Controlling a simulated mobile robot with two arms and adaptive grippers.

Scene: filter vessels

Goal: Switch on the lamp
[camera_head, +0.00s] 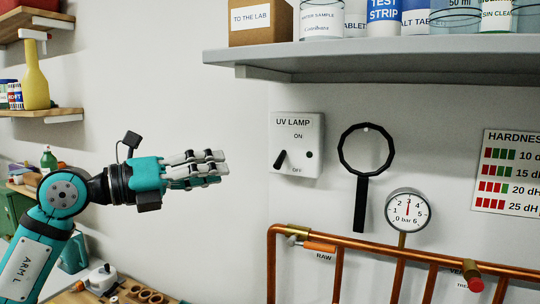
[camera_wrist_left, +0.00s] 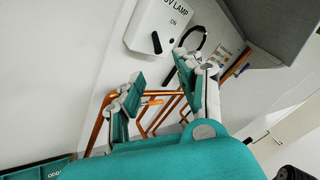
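The UV lamp switch box (camera_head: 310,135) is a white box on the wall, marked ON above and OFF below. Its black lever (camera_head: 280,160) tilts down, towards the OFF side. A small round dark spot (camera_head: 309,155) sits right of the lever and looks unlit. My left gripper (camera_head: 224,168) is left of the box, apart from it, with its fingers pointing right. In the left wrist view the fingers (camera_wrist_left: 160,78) stand apart with nothing between them. The box (camera_wrist_left: 165,25) and lever (camera_wrist_left: 156,43) show beyond them. My right gripper is not in view.
A grey shelf (camera_head: 400,62) with jars and a cardboard box (camera_head: 261,22) juts out above the switch box. A black magnifier (camera_head: 362,190) hangs to its right. Copper pipes (camera_head: 345,242) and a gauge (camera_head: 408,211) are below right. Clear wall lies between gripper and box.

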